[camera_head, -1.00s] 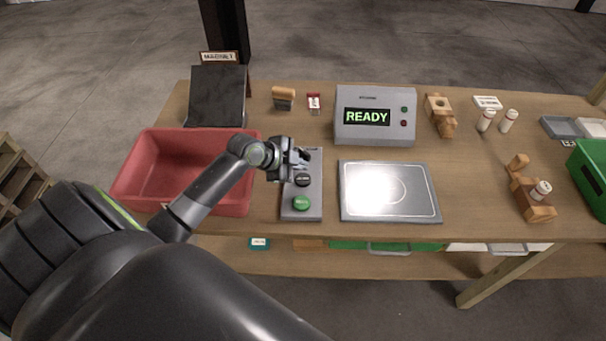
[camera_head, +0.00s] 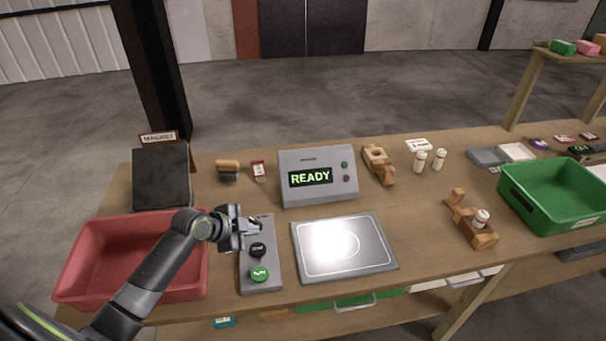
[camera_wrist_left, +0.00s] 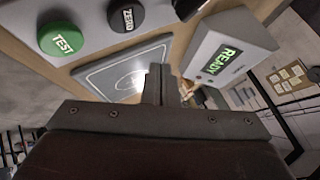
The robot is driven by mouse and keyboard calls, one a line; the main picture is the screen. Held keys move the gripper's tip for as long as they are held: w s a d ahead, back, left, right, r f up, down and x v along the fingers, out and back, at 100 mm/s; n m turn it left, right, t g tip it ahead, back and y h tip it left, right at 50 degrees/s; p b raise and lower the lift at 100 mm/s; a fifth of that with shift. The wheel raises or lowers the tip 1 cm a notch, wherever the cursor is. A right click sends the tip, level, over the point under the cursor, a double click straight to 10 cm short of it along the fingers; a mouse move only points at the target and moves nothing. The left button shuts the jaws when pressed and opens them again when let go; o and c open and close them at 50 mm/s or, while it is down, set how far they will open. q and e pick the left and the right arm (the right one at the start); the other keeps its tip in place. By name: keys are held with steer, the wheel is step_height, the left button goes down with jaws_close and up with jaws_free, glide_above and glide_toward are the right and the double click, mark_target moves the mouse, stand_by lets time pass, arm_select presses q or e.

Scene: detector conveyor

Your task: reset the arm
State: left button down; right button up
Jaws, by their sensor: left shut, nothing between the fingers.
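My left arm comes in from the left over the red bin, and my left gripper (camera_head: 256,226) is shut and empty above the far end of the grey button panel (camera_head: 262,281). The panel carries a black ZERO button (camera_head: 257,249) and a green TEST button (camera_head: 260,273). In the left wrist view the shut fingers (camera_wrist_left: 160,85) point past the panel, with the TEST button (camera_wrist_left: 61,39) and ZERO button (camera_wrist_left: 126,14) at the upper left. I cannot tell whether the gripper touches the panel. My right gripper is not in view.
A grey detector (camera_head: 318,164) reading READY stands behind a flat metal plate (camera_head: 345,261). The red bin (camera_head: 84,262) is at the left, a dark magnet board (camera_head: 161,175) behind it. Wooden fixtures (camera_head: 462,212), white bottles (camera_head: 419,161) and a green bin (camera_head: 555,190) are at the right.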

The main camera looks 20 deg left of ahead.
arm_select(q)
steer(key=s+d+f, duration=0.1)
steer(key=s, duration=0.1)
steer(key=s+f+n, duration=0.1)
steer(key=s, duration=0.1)
steer(key=s+d+f+n+g, duration=0.1)
steer(key=s, duration=0.1)
steer(key=shift+s+d+y, duration=0.2)
steer(key=shift+d+y, duration=0.1)
steer(key=s+d+r+n+g+y, duration=0.15)
steer(key=s+n+g+y, duration=0.3)
steer(key=s+n, duration=1.35)
steer(key=s+a+f+m+b, duration=0.1)
steer(key=s+f+m+b, duration=0.15)
steer(key=f, duration=1.25)
steer(key=s+a+f+m+b, duration=0.1)
steer(key=s+f+m+b, duration=0.2)
steer(key=f, duration=1.2)
steer(key=s+d+f+g+b, duration=0.1)
steer(key=s+f+b, duration=0.1)
steer(key=s+f, duration=1.3)
step_height(320, 180, down, 3)
steer(key=shift+s+d+g, duration=0.15)
steer(key=shift+s+g, duration=0.05)
steer(key=shift+g, duration=0.15)
